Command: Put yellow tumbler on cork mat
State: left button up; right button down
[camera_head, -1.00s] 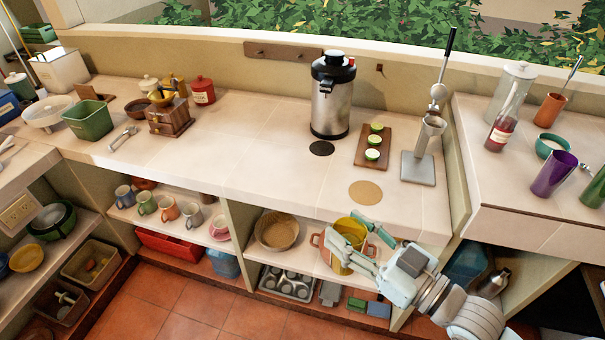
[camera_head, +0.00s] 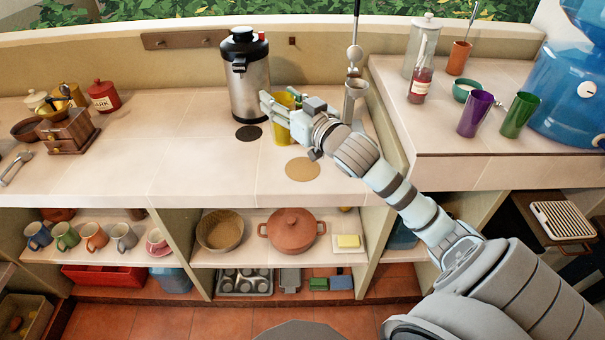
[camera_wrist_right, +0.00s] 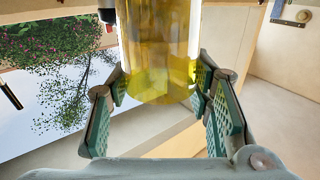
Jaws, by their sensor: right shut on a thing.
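The yellow tumbler (camera_head: 283,122) is upright and held by my right gripper (camera_head: 276,110) over the counter, to the right of the steel dispenser. In the right wrist view the see-through tumbler (camera_wrist_right: 160,50) stands between the green finger pads (camera_wrist_right: 165,100), which are shut on it. The round tan cork mat (camera_head: 302,169) lies flat and bare on the counter near its front edge, just nearer than the tumbler and slightly right. I cannot tell the exact gap between tumbler base and counter. My left gripper is not in view.
A steel dispenser (camera_head: 244,80) stands behind left of the tumbler, with a black round mat (camera_head: 249,133) before it. A lever press (camera_head: 355,95) stands behind my right arm. A purple tumbler (camera_head: 474,114) and green tumbler (camera_head: 518,115) stand on the right counter. The counter's left middle is clear.

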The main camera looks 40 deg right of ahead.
jog(key=w+d+r+m+h+b, duration=0.1)
jog(key=w+d+r+m+h, duration=0.1)
jog(key=d+r+h, duration=0.4)
notch_tip(320, 180, down, 21)
jog(key=d+y+b, duration=0.1)
jog(key=y+b, duration=0.1)
jog(key=b, duration=0.2)
jog(key=shift+m+g+b, duration=0.3)
jog(key=shift+s, duration=0.1)
jog(key=c, duration=0.8)
grip_release()
jog(key=shift+f, duration=0.1)
jog(key=shift+c, duration=0.2)
